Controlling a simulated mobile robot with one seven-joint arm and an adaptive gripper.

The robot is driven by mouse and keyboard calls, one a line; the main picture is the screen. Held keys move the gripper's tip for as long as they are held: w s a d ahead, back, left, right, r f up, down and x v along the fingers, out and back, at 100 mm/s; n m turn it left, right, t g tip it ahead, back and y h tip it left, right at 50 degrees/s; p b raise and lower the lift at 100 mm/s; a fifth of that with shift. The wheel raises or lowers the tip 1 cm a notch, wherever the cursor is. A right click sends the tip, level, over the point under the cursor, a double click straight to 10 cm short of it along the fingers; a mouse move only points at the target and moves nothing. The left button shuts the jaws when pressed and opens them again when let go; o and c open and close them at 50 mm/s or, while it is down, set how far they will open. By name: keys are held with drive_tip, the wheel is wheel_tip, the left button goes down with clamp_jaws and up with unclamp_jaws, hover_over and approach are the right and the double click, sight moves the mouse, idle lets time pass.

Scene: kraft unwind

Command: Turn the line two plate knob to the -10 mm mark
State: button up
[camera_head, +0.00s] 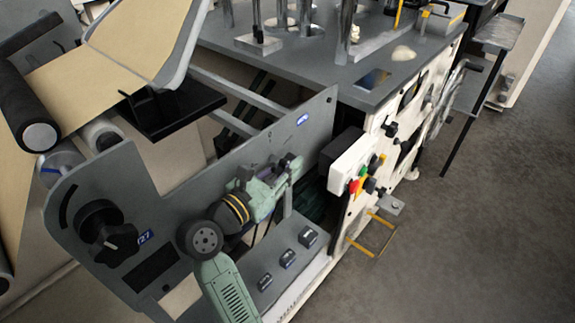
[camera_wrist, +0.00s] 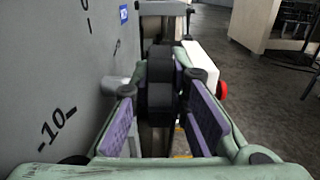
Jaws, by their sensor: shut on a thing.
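My gripper (camera_head: 280,175) is at the grey side plate (camera_head: 318,112), below and left of a small blue label (camera_head: 302,119). In the wrist view, its purple-padded fingers (camera_wrist: 160,118) are shut on a dark knob (camera_wrist: 158,84), one pad on each side. The knob sits beside the plate face (camera_wrist: 50,60), on which a "-10" mark (camera_wrist: 55,127) shows at lower left and a "0" mark (camera_wrist: 86,14) further up. Any pointer on the knob is hidden, so its setting cannot be told. The blue label (camera_wrist: 124,13) is too small to read.
Open floor (camera_head: 470,230) lies right.

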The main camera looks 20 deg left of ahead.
clamp_jaws()
drive_tip(key=shift+f, duration=0.1)
drive_tip(key=shift+f+b, duration=0.15)
drive_tip(key=shift+b, duration=0.55)
drive_tip(key=t+b, duration=0.1)
drive_tip(key=b, duration=0.2)
drive_tip(key=shift+f, duration=0.2)
drive_tip(key=shift+r+t+h+b, duration=0.15)
drive_tip(key=shift+t+h+b, duration=0.25)
drive_tip(key=shift+t+b, duration=0.45)
drive_tip(key=shift+r+b, duration=0.2)
drive_tip(key=shift+b, duration=0.25)
drive_tip(key=shift+r, duration=0.1)
